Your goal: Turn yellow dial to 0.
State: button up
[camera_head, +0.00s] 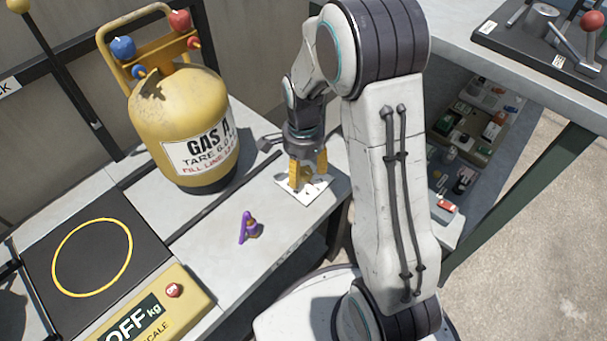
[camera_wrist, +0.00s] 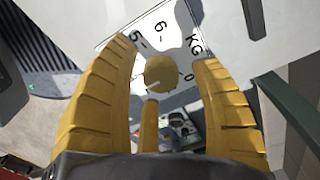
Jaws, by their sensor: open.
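The yellow dial (camera_wrist: 161,72) is a round knob on a white plate (camera_wrist: 178,20) with black marks 5, 6, KG and 0. A pale pointer line on the dial points to the lower left in the wrist view, away from the 0 at its right. My gripper (camera_wrist: 168,58) is open, with yellow fingers on both sides of the dial and a third below it; gaps show between them and the dial. In the head view, my gripper (camera_head: 308,176) points down over the white plate (camera_head: 313,191) on the bench; the dial itself cannot be made out there.
A yellow gas cylinder (camera_head: 180,115) with red and blue knobs stands left of my gripper. A small purple-handled valve (camera_head: 249,228) sits on the bench. A scale (camera_head: 92,256) is at lower left. A shelf with small items (camera_head: 478,125) lies right, under another table.

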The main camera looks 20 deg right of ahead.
jog(key=shift+f, duration=0.6)
jog(key=shift+c, duration=0.3)
jog(key=c, duration=1.1)
